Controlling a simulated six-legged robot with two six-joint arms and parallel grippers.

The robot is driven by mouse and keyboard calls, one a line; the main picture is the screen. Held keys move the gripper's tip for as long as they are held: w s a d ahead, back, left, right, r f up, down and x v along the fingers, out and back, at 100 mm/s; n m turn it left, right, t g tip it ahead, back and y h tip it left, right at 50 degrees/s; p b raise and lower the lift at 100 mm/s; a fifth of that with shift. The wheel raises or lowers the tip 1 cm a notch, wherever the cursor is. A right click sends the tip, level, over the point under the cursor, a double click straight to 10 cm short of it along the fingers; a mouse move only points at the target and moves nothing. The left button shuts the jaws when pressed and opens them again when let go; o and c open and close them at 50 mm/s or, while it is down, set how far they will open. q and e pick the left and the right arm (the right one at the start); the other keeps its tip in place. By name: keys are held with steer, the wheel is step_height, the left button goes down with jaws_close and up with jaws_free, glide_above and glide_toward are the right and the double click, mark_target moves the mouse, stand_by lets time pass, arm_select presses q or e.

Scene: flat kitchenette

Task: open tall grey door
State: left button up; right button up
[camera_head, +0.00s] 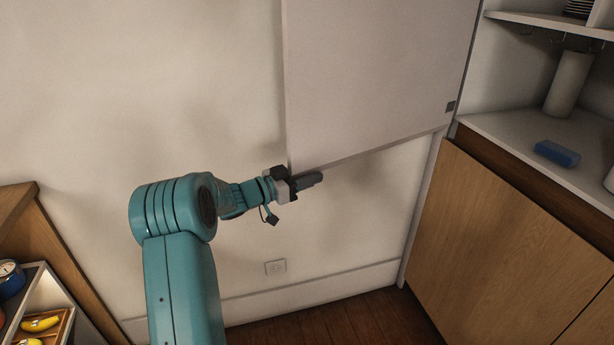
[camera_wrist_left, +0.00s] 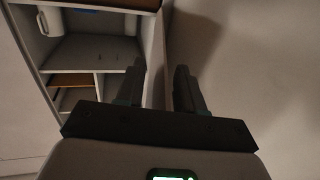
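The tall grey door (camera_head: 375,80) is a large flat pale grey panel in the upper middle of the head view. Its top is cut off by the picture edge. My left gripper (camera_head: 310,180) is at the door's lower left corner, partly overlapping its bottom edge. In the left wrist view my left gripper's two dark fingers (camera_wrist_left: 160,88) are apart. My right gripper is not in view.
A wooden cabinet (camera_head: 500,240) with a pale counter stands at the right, holding a blue item (camera_head: 557,153) and a paper roll (camera_head: 568,84). A wooden unit with bananas (camera_head: 40,324) is at lower left.

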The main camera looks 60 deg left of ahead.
arm_select(q)
steer(key=shift+a+f, duration=0.1)
steer(key=shift+s, duration=0.25)
steer(key=s, duration=1.6)
steer(key=shift+a, duration=0.4)
steer(key=shift+w, duration=0.1)
